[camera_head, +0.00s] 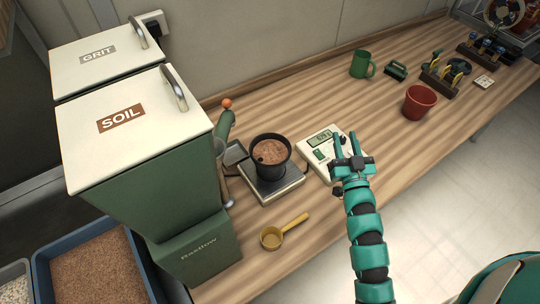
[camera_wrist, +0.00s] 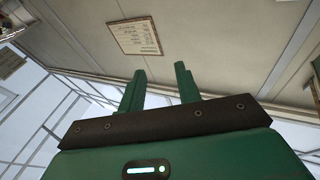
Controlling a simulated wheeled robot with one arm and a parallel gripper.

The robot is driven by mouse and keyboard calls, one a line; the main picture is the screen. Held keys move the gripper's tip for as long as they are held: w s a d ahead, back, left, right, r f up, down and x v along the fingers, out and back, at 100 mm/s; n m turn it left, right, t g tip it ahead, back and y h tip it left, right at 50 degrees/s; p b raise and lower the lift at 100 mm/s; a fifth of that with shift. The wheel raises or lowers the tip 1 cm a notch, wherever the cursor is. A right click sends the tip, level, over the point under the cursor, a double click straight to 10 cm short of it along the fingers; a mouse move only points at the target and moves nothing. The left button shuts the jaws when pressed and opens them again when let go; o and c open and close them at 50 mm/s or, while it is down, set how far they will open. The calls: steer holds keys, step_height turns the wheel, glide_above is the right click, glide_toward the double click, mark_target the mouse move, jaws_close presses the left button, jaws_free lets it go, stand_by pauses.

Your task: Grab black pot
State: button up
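The black pot (camera_head: 259,160) is filled with brown soil and stands upright on a small scale (camera_head: 289,186) on the wooden bench. My gripper (camera_head: 345,140) is to the right of the pot, over the white display unit, and apart from the pot. Its two fingers are spread with a gap between them and nothing held. In the wrist view the open fingers (camera_wrist: 160,88) point at a wall, and the pot does not show there.
A white display unit (camera_head: 313,143) lies right of the scale. A yellow scoop (camera_head: 272,238) lies in front. A red pot (camera_head: 419,101) and green mug (camera_head: 361,64) stand farther right.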

steer(key=a+f+n+g+y+p, duration=0.1)
steer(key=a+f+n+g, duration=0.1)
steer(key=a+g, duration=0.1)
steer(key=n+g+y+b, duration=0.1)
steer(key=n+g+b, duration=0.1)
steer(key=g+b, duration=0.5)
glide_toward(289, 145)
steer(key=shift+t, duration=0.7)
steer(key=shift+s+f+p+x, duration=0.15)
steer(key=shift+p+x, duration=0.25)
steer(key=shift+x, duration=0.75)
steer(key=shift+s+f+p+x, duration=0.1)
steer(key=shift+f+p+x, duration=0.25)
steer(key=shift+x, duration=0.75)
steer(key=shift+p+x, duration=0.85)
steer(key=shift+x, duration=1.65)
